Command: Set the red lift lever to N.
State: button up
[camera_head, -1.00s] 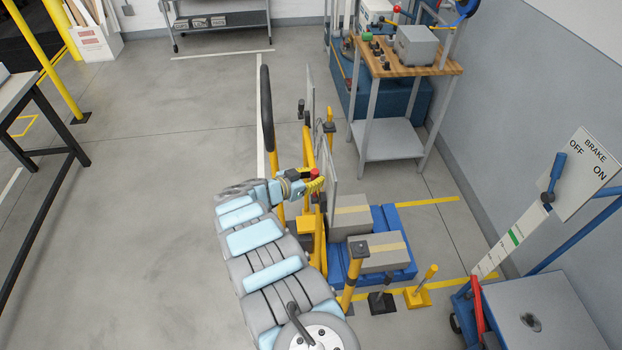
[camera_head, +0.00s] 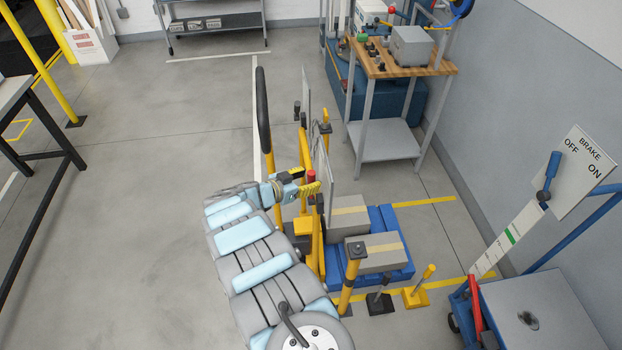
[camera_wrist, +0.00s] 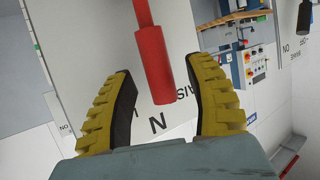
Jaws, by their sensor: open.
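The red lift lever (camera_wrist: 153,60) hangs down from the top of the wrist view, between the two yellow fingers of my gripper (camera_wrist: 162,95). The fingers stand open, with a gap on each side of the lever. Behind it is a pale panel (camera_wrist: 90,50) with a black N (camera_wrist: 157,121) just below the lever's end and a partly hidden word beginning "RAIS". In the head view the lever's red end (camera_head: 311,175) shows beside my gripper (camera_head: 309,188). The panel is edge-on there, so the lever's setting cannot be read from that view.
A yellow-framed truck (camera_head: 304,155) carries grey boxes (camera_head: 372,250) over a blue base. A workbench (camera_head: 425,70) stands behind. A blue brake lever (camera_head: 549,175) and cart (camera_head: 545,305) are at right. Floor to the left is mostly clear.

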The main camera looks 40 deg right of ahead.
jog(key=v, duration=1)
jog(key=shift+a, duration=0.3)
